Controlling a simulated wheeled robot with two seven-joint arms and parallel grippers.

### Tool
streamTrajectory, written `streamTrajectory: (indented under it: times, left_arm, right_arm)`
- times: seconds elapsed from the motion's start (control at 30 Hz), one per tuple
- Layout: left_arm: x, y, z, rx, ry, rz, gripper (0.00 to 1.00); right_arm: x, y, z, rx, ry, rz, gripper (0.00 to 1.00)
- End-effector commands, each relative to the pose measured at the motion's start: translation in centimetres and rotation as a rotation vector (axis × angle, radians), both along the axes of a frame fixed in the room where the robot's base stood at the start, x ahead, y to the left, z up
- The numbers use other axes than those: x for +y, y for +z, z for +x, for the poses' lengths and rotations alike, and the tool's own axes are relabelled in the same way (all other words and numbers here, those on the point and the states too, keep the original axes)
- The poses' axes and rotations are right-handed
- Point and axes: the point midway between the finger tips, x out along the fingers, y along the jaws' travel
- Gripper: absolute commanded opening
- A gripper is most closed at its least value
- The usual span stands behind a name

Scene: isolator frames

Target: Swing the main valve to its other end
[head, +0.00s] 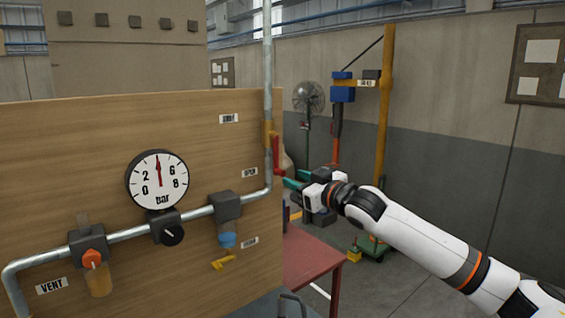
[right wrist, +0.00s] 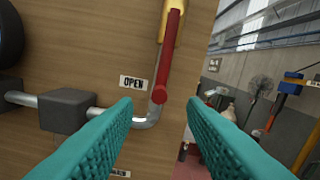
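The main valve has a yellow body (head: 268,134) on the vertical pipe at the right edge of the wooden panel. Its red lever (head: 277,157) hangs down along the pipe, close to the OPEN label (head: 249,171). The lever also shows in the right wrist view (right wrist: 168,55), its round lower end facing the camera. My right gripper (head: 291,179), with teal fingers, is just right of the lever's lower end in the head view. In the right wrist view its fingers (right wrist: 160,110) are apart, with the lever end seen between them; contact cannot be told. My left gripper is not in view.
A pressure gauge (head: 157,180) on the panel has its needle pointing straight up. A red table (head: 308,262) stands behind the panel's right edge. A fan (head: 308,97) stands farther back.

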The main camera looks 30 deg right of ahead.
Motion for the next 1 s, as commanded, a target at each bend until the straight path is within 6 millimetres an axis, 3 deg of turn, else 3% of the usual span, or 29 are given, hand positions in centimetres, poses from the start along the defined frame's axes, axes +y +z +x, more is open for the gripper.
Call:
streamTrajectory:
  times: [0.1, 0.3, 0.77, 1.0]
  left_arm:
    - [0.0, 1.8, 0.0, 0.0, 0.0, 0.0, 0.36]
    - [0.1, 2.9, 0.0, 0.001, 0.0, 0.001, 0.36]
    - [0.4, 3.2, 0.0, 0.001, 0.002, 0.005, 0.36]
    - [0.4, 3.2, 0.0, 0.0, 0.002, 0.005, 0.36]
  right_arm:
    - [0.2, 0.7, 2.4, -0.004, 0.001, 0.005, 0.38]
    - [0.4, 0.3, 5.2, -0.001, 0.0, 0.002, 0.38]
    - [0.5, -0.1, 6.3, 0.0, 0.001, -0.002, 0.38]
    - [0.5, 0.0, 6.3, 0.0, 0.001, -0.002, 0.0]
